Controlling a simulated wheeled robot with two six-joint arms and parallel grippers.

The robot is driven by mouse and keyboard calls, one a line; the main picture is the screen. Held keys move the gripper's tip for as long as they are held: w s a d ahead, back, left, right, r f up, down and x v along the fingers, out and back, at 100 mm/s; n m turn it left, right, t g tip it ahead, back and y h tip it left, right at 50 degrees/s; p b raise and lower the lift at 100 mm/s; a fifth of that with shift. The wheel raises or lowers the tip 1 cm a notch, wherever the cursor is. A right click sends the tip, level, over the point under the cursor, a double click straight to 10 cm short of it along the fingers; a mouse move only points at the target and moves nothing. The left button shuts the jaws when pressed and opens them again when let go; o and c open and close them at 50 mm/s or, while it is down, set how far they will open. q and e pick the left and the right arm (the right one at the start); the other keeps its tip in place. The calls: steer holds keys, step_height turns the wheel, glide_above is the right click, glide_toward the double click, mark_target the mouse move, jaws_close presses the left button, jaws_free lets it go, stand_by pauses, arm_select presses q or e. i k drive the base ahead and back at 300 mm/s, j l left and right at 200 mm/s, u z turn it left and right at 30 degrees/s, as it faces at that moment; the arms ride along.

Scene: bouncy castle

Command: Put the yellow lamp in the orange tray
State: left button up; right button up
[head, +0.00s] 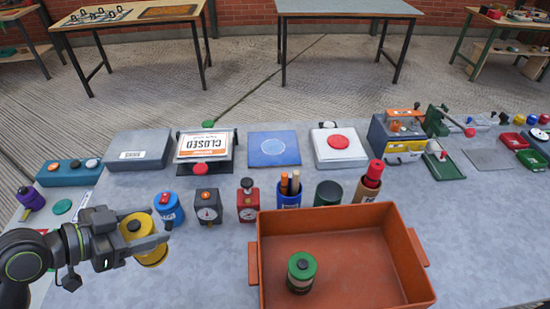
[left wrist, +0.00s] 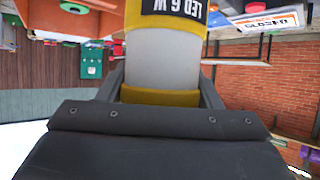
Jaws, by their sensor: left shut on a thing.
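The yellow lamp (head: 153,256) is held by my left gripper (head: 148,240) at the left of the head view, left of the tray. In the left wrist view the lamp (left wrist: 165,62) shows a pale band between yellow parts and a black label reading "LED 6 W" upside down. The gripper's fingers are on both sides of it and partly hide it. The orange tray (head: 362,268) is at the front centre of the table. A green-topped dark cylinder (head: 301,272) stands inside it, left of the middle. My right gripper is not in view.
A blue canister (head: 168,209), a dark gauge box (head: 208,207), a red gauge box (head: 247,200) and a blue pencil cup (head: 289,190) stand in a row behind. The tray's right side has bare floor. Free tabletop (head: 205,275) lies between lamp and tray.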

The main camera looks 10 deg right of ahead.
mark_target(366, 283)
steer(key=j+z, duration=0.1)
steer(key=z, duration=0.35)
steer(key=k+z, duration=0.1)
steer(key=z, duration=0.35)
steer(key=j+z, duration=0.1)
steer(key=z, duration=0.35)
steer(key=k+z, duration=0.15)
steer(key=z, duration=0.3)
